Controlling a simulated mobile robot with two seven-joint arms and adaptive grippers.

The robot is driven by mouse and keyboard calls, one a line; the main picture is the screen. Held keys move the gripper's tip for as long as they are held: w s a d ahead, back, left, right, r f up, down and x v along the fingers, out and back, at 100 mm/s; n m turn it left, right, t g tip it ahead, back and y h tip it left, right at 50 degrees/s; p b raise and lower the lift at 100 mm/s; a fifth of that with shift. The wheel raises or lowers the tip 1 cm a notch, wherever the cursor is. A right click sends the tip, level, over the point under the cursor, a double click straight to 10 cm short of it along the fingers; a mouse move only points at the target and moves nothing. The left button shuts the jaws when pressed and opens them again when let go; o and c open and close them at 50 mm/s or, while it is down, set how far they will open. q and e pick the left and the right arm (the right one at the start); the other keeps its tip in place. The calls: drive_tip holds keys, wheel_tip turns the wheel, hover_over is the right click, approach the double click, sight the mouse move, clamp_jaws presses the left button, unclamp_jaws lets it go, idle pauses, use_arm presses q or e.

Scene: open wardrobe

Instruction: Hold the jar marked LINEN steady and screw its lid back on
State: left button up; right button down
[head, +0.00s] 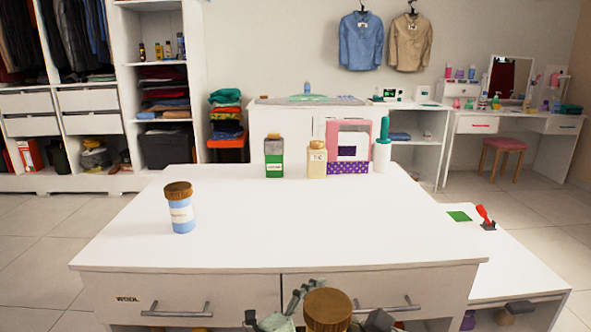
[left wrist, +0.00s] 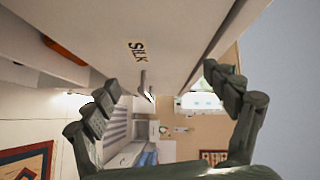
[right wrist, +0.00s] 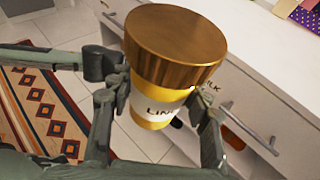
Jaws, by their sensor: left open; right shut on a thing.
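The LINEN jar (right wrist: 155,105) is yellow with a white label, partly covered, reading "LIN". A wide brown wooden lid (right wrist: 175,45) sits on its mouth; I cannot tell how tightly. My right gripper (right wrist: 158,108) is shut around the jar's body below the lid. In the head view the lid (head: 328,308) shows from above at the bottom edge, in front of the drawers, and hides most of the jar. My left gripper (left wrist: 162,82) is open and empty, its fingers spread before the drawer front marked SILK. The jar is not seen in the left wrist view.
A white table (head: 290,225) with drawers stands just ahead, mostly bare. A blue jar with a brown lid (head: 181,208) stands on its left. A green jar (head: 274,158), a tan jar (head: 317,160) and a pink-and-purple box (head: 349,148) stand at its back. Drawer handles (head: 177,311) stick out.

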use_arm(q)
drive_tip(key=s+a+f+n+y, duration=0.3)
drive_tip(key=a+f+n+y, duration=0.35)
drive_tip(key=a+f, duration=0.4)
drive_tip(key=s+a+f+n+y, duration=0.3)
drive_tip(key=a+f+n+y, duration=0.35)
drive_tip(key=a, duration=0.65)
drive_tip(key=s+a+f+n+g, duration=0.4)
drive_tip(key=s+f, duration=0.5)
drive_tip(key=s, duration=0.4)
drive_tip(key=s+a+f+n+g, duration=0.5)
drive_tip(key=s+f, duration=0.3)
drive_tip(key=s, duration=0.5)
drive_tip(key=shift+s+a+f+y, duration=0.2)
drive_tip(key=shift+f+y, duration=0.1)
drive_tip(key=shift+f, duration=0.1)
drive_tip(key=shift+w, duration=0.1)
